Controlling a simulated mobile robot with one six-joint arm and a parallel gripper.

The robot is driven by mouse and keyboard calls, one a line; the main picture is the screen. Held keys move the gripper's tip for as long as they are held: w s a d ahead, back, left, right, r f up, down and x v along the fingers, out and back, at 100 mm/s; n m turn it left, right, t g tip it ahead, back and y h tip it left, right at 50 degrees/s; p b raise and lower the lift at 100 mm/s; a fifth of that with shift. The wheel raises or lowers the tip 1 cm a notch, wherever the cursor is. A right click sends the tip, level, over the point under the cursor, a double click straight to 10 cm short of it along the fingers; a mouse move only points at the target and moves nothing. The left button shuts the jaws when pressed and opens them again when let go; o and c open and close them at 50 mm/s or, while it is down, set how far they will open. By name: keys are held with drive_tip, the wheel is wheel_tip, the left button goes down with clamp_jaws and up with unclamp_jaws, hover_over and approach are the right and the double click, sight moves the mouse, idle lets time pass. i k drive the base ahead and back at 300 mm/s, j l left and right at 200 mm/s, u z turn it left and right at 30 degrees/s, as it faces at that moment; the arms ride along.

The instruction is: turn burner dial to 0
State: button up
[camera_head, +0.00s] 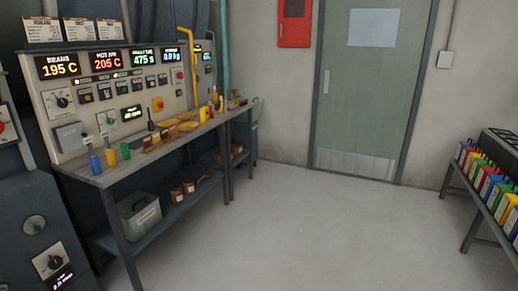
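Several dials show, and I cannot tell by label which is the burner dial. One black dial on a white plate (48,262) is low on the dark machine at the far left, with a small lit display (62,280) below it; the text is too small to read. Another black dial on a white plate (60,101) is on the left of the control panel (130,120). A smaller knob (111,118) sits lower on that panel. The dial settings are too small to read. My gripper is not in view.
A workbench (110,172) with bottles, tools and yellow scoops stands before the panel. A grey bin (140,217) is on its lower shelf. The floor (270,235) is clear towards the green door (368,90). A rack of colourful boxes (490,185) stands at right.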

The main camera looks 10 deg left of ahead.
sight(63, 103)
drive_tip(key=i+j+u, duration=0.25)
drive_tip(key=u, duration=0.2)
drive_tip(key=i+j+u, duration=0.1)
drive_tip(key=i+u, duration=0.6)
drive_tip(key=u, duration=0.15)
drive_tip(key=i+l+u, duration=0.1)
drive_tip(key=i+u, duration=0.35)
drive_tip(key=i+l+u, duration=0.15)
drive_tip(key=u, duration=0.25)
drive_tip(key=i+l, duration=0.05)
